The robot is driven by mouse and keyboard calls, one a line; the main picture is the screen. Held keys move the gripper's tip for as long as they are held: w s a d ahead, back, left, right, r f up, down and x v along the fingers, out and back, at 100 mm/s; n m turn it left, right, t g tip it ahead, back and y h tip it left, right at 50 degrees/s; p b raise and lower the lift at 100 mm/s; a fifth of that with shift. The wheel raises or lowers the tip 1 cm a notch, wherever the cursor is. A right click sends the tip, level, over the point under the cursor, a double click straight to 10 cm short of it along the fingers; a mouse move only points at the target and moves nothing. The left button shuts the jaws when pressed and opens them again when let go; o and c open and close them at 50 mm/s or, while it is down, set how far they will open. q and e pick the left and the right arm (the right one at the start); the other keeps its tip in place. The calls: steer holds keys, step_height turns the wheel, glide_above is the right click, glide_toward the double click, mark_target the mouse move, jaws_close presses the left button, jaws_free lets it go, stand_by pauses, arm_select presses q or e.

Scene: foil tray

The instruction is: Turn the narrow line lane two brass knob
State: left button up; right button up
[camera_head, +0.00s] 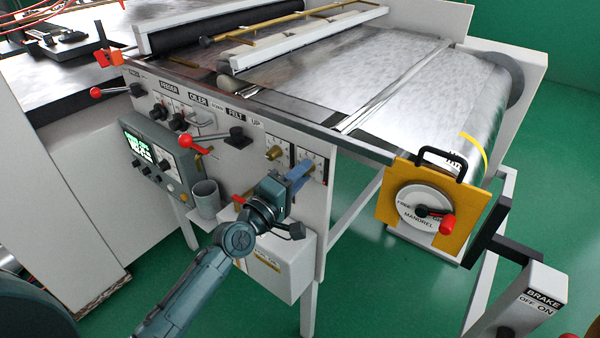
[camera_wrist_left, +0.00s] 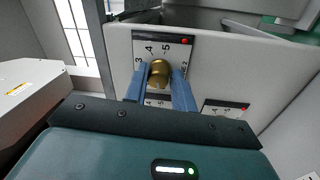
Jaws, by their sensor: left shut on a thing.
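The panel's side carries two small numbered plates with brass knobs. The left brass knob (camera_head: 273,153) stands free in the head view. My left gripper (camera_head: 303,171) is at the right plate (camera_head: 312,160), and its blue fingers hide most of the knob there. In the left wrist view a round brass knob (camera_wrist_left: 159,72) sits between the two blue fingers of my left gripper (camera_wrist_left: 160,85), one on each side. The fingers are shut on it. Its plate (camera_wrist_left: 165,47) shows numbers around it and a red mark at the upper right. My right gripper is not in view.
A grey cup (camera_head: 205,198) and a white box (camera_head: 283,265) are on the panel below. A red-handled lever (camera_head: 187,141) is to the left. The yellow mandrel plate (camera_head: 390,203) is to the right. Green floor (camera_head: 380,300) is open in front.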

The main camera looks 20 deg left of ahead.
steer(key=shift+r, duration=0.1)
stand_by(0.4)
arm_select(q)
steer(key=o, duration=1)
steer(key=b+v, duration=0.2)
steer(key=v, duration=1.1)
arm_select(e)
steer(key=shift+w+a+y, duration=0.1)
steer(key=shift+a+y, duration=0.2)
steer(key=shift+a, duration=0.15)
